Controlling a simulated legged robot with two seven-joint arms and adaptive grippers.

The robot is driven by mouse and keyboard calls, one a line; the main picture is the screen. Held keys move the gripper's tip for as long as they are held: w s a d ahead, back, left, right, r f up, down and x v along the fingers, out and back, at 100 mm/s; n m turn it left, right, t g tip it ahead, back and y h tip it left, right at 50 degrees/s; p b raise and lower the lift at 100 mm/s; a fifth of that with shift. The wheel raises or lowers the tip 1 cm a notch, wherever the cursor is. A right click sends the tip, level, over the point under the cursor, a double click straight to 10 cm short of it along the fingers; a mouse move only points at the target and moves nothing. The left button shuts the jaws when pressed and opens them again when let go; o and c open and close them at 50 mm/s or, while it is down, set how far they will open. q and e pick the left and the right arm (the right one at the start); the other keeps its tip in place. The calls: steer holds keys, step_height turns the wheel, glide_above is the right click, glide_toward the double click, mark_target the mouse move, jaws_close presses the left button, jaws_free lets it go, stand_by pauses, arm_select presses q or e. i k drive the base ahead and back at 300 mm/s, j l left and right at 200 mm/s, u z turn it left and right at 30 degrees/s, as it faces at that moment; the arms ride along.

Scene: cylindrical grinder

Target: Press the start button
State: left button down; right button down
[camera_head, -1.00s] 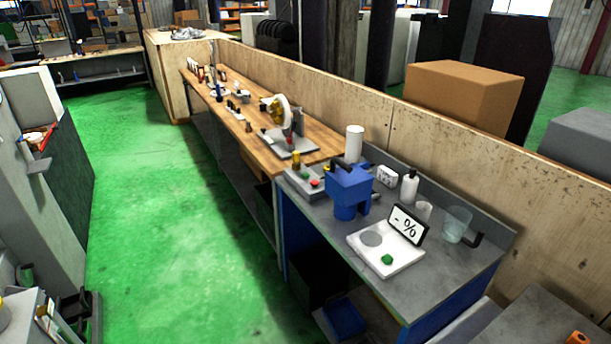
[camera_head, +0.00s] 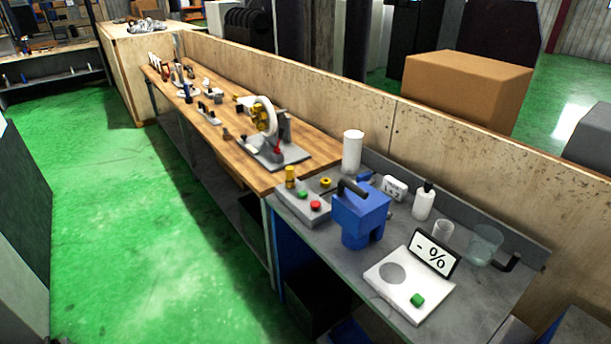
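A grey control box (camera_head: 307,207) sits at the left end of the grey bench, beside a blue machine. On its top are a green button (camera_head: 302,195) and a red button (camera_head: 315,205). A second green button (camera_head: 417,300) is on the white plate-like device (camera_head: 385,293) with the "- %" display (camera_head: 433,253), nearer the front of the bench. No label shows which of them is the start button. Neither of my grippers is in view.
The blue machine (camera_head: 360,215) with a dark handle stands between the box and the white device. A bottle (camera_head: 424,201), a glass jug (camera_head: 484,245) and a white cylinder (camera_head: 352,152) stand behind. A wooden bench (camera_head: 230,130) with a grinder-like wheel (camera_head: 265,117) adjoins. Green floor at left is clear.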

mark_target(303, 193)
steer(key=i+j+z, duration=0.1)
steer(key=i+j, duration=0.2)
steer(key=i+j+z, duration=0.1)
steer(key=i+j, duration=0.25)
steer(key=i+j+z, duration=0.1)
steer(key=i+j, duration=0.25)
steer(key=i+j+z, duration=0.1)
steer(key=i+j, duration=0.2)
steer(key=j, duration=0.15)
steer(key=i+j+z, duration=0.1)
steer(key=i+j, duration=0.2)
steer(key=i+j+z, duration=0.1)
steer(key=i+j, duration=0.15)
steer(key=j, duration=0.3)
steer(key=i+j+z, duration=0.1)
steer(key=i+j, duration=0.15)
steer(key=j, duration=0.25)
